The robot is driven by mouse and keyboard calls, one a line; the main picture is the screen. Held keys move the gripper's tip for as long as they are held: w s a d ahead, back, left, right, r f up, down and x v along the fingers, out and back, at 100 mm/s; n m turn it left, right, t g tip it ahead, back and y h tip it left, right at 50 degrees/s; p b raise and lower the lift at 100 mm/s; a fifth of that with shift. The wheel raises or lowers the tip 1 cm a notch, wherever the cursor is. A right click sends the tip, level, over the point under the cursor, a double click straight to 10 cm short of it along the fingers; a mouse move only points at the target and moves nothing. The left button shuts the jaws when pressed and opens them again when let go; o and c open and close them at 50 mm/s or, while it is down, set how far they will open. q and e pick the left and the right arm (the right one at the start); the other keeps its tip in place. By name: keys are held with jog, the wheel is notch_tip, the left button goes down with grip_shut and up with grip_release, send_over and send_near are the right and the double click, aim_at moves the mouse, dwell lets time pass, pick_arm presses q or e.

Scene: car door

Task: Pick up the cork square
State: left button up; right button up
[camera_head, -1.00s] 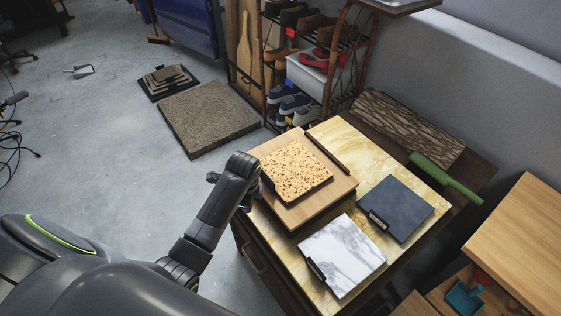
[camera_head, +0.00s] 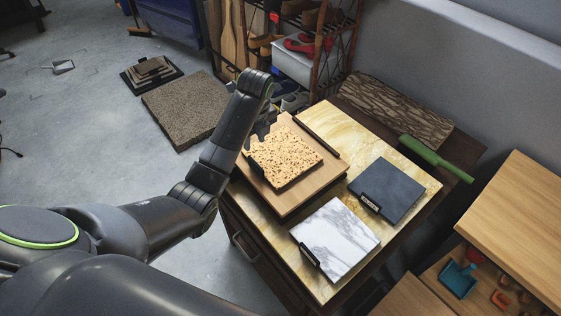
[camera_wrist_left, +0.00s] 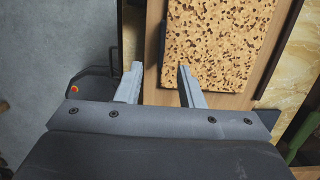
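The cork square (camera_head: 284,157) is a speckled tan tile lying on a wooden board (camera_head: 309,187) on the marbled yellow table top. A dark clip sits along its left edge. My left gripper (camera_head: 262,128) is at the far left corner of the cork in the head view. The right finger overlaps the cork's lower left part in that view. My right gripper is not in view.
A white marble tile (camera_head: 335,239) and a dark slate tile (camera_head: 386,190) lie on the table to the right of the board. A dark bar (camera_head: 316,135) lies along the board's far edge.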

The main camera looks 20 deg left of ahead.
pick_arm(q)
jog(key=p, duration=0.1)
send_over(256, 162)
jog(key=f, duration=0.4)
jog(key=s+f, duration=0.1)
jog(key=f, duration=0.1)
jog(key=shift+f, duration=0.15)
jog(key=shift+w+d+f+p, duration=0.15)
jog(key=shift+f+p, duration=0.1)
jog(key=shift+f, duration=0.9)
jog(key=shift+w+a+f+p, duration=0.15)
jog(key=shift+f+p, duration=0.1)
jog(key=shift+f, duration=1.6)
grip_shut()
jog(key=shift+w+r, duration=0.1)
